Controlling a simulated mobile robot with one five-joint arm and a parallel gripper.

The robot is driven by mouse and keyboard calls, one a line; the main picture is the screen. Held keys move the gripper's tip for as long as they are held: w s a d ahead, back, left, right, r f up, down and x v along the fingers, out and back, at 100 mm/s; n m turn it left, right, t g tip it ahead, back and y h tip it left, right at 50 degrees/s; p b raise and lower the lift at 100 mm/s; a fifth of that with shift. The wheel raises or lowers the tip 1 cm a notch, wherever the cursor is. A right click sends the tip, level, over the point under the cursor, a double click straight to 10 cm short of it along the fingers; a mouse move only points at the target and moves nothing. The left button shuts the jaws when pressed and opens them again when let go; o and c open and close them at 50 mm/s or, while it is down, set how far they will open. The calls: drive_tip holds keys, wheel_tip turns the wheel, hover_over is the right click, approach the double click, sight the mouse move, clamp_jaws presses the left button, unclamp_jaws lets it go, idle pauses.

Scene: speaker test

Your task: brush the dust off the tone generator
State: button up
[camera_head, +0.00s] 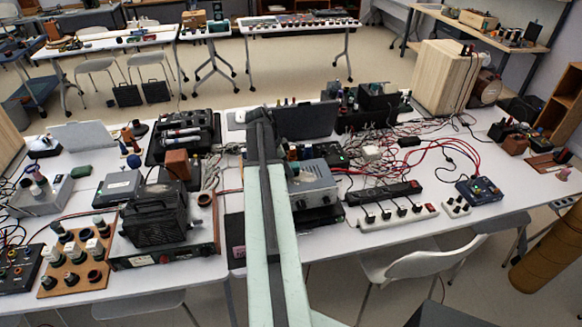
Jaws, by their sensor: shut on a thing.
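My arm reaches from the bottom middle over the bench, and my gripper (262,118) is at its far dark end, above the back of the table. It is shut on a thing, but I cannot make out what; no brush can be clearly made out. A grey metal box with a dial on its front (313,186) stands just right of my arm; it may be the tone generator, but I cannot tell for sure. My arm hides part of the bench around it. Dust is too fine to tell.
White tables (405,221) carry crowded gear. A black boxy unit (155,224) stands left of my arm, a power strip (392,218) to its right. Red and black cables tangle behind the strip. A wooden speaker cabinet (445,78) stands at the back right. A white chair (420,263) is in front.

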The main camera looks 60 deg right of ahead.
sight(323, 174)
drive_tip(key=shift+w+a, duration=1)
drive_tip(key=shift+w, duration=0.15)
drive_tip(key=shift+s+a, duration=0.35)
drive_tip(key=shift+a, duration=0.05)
drive_tip(key=shift+s+d+f, duration=0.15)
drive_tip(key=shift+s+d, duration=1.05)
drive_tip(key=shift+s, duration=0.25)
clamp_jaws()
drive_tip(key=shift+s+d, duration=1.15)
drive_tip(key=shift+s, duration=0.25)
drive_tip(key=shift+s+d, duration=1.2)
drive_tip(key=shift+s, duration=0.15)
drive_tip(key=shift+s+d, duration=1.15)
drive_tip(key=shift+s, duration=0.25)
drive_tip(key=shift+s+a+f+b, duration=0.1)
drive_tip(key=shift+s+a+b, duration=0.25)
drive_tip(key=shift+a, duration=0.2)
drive_tip(key=shift+w+a, duration=1.1)
drive_tip(key=shift+w, duration=0.3)
drive_tip(key=shift+w+a, duration=1.1)
drive_tip(key=shift+w, duration=0.3)
drive_tip(key=shift+w+a, duration=1.1)
drive_tip(key=shift+w, duration=0.3)
drive_tip(key=shift+w+a, duration=1.25)
drive_tip(key=shift+w, duration=0.15)
